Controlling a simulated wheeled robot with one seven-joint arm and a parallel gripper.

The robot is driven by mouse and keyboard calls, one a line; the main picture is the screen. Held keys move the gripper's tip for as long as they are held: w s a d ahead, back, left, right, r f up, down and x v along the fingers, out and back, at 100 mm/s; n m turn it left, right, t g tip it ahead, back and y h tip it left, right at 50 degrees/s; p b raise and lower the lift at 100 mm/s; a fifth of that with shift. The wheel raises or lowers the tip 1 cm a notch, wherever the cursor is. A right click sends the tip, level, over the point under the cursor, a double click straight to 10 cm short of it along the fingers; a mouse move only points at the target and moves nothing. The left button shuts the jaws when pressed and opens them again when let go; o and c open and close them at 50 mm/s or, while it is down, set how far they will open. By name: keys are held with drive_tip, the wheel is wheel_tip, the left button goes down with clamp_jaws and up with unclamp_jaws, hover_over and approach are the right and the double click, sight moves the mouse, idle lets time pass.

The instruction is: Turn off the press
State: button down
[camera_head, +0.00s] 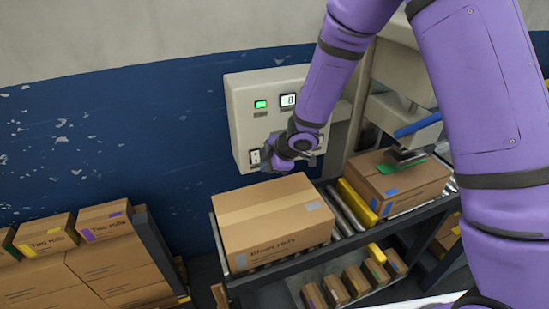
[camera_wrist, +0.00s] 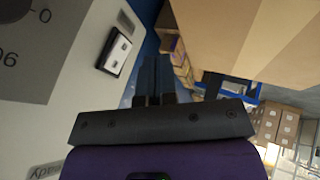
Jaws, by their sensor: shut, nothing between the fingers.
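A beige control panel (camera_head: 240,90) stands against the blue wall. It has a lit green lamp (camera_head: 260,104) and a small display (camera_head: 288,100) reading 8. A black-and-white rocker switch (camera_head: 255,157) sits at its lower left. The switch also shows in the wrist view (camera_wrist: 115,52), left of my fingers and apart from them. My gripper (camera_head: 268,164) is close to the panel's lower edge, beside the switch. In the wrist view my gripper (camera_wrist: 151,75) has its dark fingers together and empty. My arm hides the panel's middle and right.
A large carton (camera_head: 270,215) stands on the roller conveyor just below my gripper. Another carton (camera_head: 405,180) lies further right beneath a dark machine part (camera_head: 405,155). Stacked boxes (camera_head: 100,250) are at the lower left. The wall left of the panel is clear.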

sight(254, 161)
drive_tip(key=shift+w+a+f, duration=0.25)
drive_tip(key=shift+w+a, duration=0.05)
drive_tip(key=shift+w, duration=0.4)
drive_tip(key=shift+w+a+f, duration=0.25)
drive_tip(key=shift+w+f, duration=0.05)
drive_tip(key=shift+w, duration=0.45)
drive_tip(key=shift+w+a+f, duration=0.25)
drive_tip(key=shift+w+a, duration=0.05)
drive_tip(key=shift+w, duration=0.4)
drive_tip(key=shift+w+f, duration=0.1)
drive_tip(key=shift+w, duration=0.1)
drive_tip(key=shift+a+r, duration=0.1)
drive_tip(key=shift+r, duration=0.8)
